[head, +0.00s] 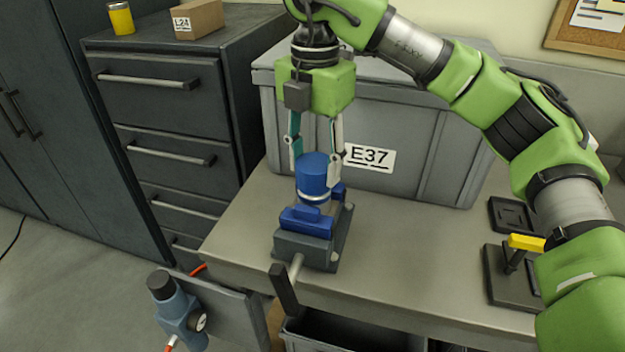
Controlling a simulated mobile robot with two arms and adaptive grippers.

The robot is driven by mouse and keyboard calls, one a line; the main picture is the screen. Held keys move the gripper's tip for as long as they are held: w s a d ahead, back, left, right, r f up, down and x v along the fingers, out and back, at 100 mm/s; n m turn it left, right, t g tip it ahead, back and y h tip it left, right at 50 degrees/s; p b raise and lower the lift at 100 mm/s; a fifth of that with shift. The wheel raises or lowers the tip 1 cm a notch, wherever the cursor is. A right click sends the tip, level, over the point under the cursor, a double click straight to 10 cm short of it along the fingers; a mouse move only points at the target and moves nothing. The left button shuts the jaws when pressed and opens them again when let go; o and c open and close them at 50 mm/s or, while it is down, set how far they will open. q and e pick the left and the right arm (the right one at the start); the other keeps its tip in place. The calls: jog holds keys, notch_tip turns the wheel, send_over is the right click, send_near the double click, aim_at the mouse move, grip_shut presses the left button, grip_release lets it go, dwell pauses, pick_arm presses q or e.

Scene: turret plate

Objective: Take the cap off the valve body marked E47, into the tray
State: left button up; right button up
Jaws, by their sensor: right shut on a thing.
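A blue cylinder (313,173) with a light ring near its lower end stands upright at the dark grey vise (305,248) on the bench. Blue blocks (305,219) sit on the vise around its foot. I cannot tell where cap and body part, and no E47 mark shows on it. My right gripper (314,168) comes down from above, its fingers shut on the blue cylinder's upper part. My left gripper is not in view. I cannot tell which thing is the tray; a small dark square holder (512,215) lies on the bench at right.
A large grey bin labelled E37 (430,155) stands behind the vise. The vise handle (285,288) juts over the front edge. A yellow-handled clamp (526,242) stands at right. Below are an open dark container (350,338) and a blue-grey gauge unit (180,312). Bench between vise and clamp is clear.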

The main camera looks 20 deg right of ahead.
aim_at(315, 162)
jog(key=n, duration=0.3)
jog(key=shift+r+p, duration=2.35)
jog(key=shift+r, duration=0.45)
